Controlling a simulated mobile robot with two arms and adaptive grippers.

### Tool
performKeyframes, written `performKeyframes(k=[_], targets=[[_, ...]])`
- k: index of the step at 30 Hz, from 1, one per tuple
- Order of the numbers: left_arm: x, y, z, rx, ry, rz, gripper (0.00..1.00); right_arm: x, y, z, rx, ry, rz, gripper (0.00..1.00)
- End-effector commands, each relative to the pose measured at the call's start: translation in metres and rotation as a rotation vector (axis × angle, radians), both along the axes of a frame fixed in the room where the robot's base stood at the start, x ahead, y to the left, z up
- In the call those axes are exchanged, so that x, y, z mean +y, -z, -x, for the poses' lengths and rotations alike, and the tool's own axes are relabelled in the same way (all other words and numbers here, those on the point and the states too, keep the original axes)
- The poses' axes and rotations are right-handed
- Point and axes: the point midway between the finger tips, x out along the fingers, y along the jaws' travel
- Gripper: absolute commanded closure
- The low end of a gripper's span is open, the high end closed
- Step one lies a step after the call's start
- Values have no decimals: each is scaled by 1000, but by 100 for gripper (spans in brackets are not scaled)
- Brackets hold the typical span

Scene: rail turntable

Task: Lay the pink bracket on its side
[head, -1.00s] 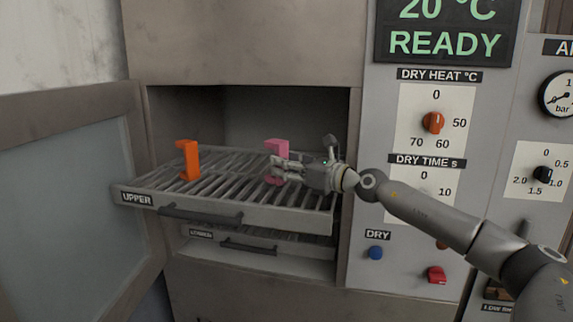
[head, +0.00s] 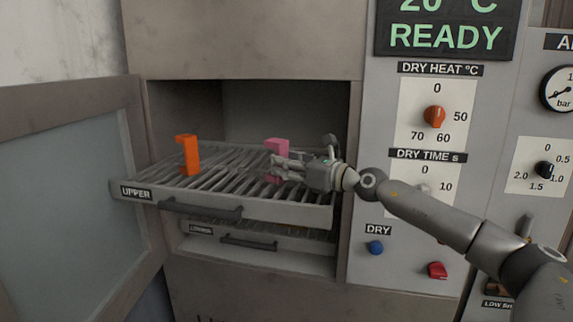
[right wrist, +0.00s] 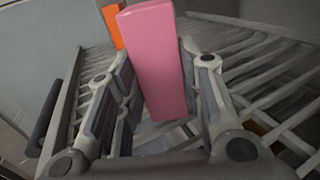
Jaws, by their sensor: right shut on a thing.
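The pink bracket (head: 278,146) stands upright on the slatted upper rack (head: 270,204), toward its right part. In the right wrist view the pink bracket (right wrist: 157,62) fills the space between the fingers and looks slightly tilted in the picture. My right gripper (head: 276,166) is shut on it, coming in from the right; its fingers (right wrist: 160,95) lie on both sides of the bracket. The fingers hide part of the bracket in the head view. My left gripper is not in view.
An orange bracket (head: 188,155) stands upright on the left of the same rack. The upper rack is pulled out of the oven; a lower rack (head: 275,250) sits beneath it. The open door (head: 80,200) is at the left. Bare slats lie between the brackets.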

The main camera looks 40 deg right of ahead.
Motion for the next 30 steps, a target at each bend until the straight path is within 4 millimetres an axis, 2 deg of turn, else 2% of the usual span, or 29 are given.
performKeyframes(k=[6,7,12,30], targets=[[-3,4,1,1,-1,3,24,0,3,0,-3,1,-1,98],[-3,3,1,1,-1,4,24,0,2,0,-4,1,-1,62],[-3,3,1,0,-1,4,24,0,2,0,-2,0,-1,41],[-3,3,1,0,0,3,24,0,4,0,1,0,0,40]])
